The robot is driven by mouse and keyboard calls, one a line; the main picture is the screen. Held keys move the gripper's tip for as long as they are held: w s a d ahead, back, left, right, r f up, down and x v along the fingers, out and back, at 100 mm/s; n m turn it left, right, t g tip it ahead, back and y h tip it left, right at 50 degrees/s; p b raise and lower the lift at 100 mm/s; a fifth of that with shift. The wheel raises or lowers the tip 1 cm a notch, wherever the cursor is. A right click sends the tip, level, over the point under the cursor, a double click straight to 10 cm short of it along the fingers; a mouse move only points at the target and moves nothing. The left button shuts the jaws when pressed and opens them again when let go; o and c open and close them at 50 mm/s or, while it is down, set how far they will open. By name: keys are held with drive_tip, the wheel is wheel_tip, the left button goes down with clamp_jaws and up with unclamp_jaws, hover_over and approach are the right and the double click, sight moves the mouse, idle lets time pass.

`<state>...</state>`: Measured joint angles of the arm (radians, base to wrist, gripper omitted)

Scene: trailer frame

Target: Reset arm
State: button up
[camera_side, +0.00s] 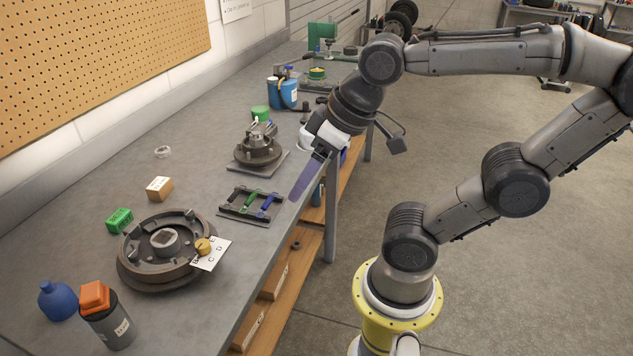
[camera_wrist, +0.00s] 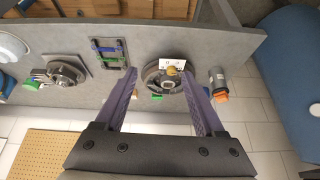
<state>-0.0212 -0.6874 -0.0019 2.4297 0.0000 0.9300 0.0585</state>
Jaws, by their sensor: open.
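My gripper (camera_side: 303,182) hangs over the front edge of the grey workbench (camera_side: 75,232), fingers pointing down. In the wrist view my gripper (camera_wrist: 157,74) has its two purple fingers wide apart, with nothing held between them. The brake drum assembly (camera_side: 135,262), with a yellow knob (camera_side: 203,246) and a lettered white card (camera_side: 213,256), sits on the bench; it also shows between the fingers in the wrist view (camera_wrist: 151,76), well beyond the tips. The black rack (camera_side: 236,212) with green and blue tools lies behind it, left of my fingers in the side view.
A smaller hub (camera_side: 259,150) stands on a plate farther back. A green box (camera_side: 119,221), a brown box (camera_side: 159,188), a blue bottle (camera_side: 57,301) and an orange-capped grey bottle (camera_side: 106,319) stand nearby. A blue canister (camera_side: 283,93) is farther back. Floor right of the bench is mostly open.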

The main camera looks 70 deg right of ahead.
drive_tip(key=shift+s+d+f, duration=0.2)
drive_tip(key=shift+s+f, duration=0.55)
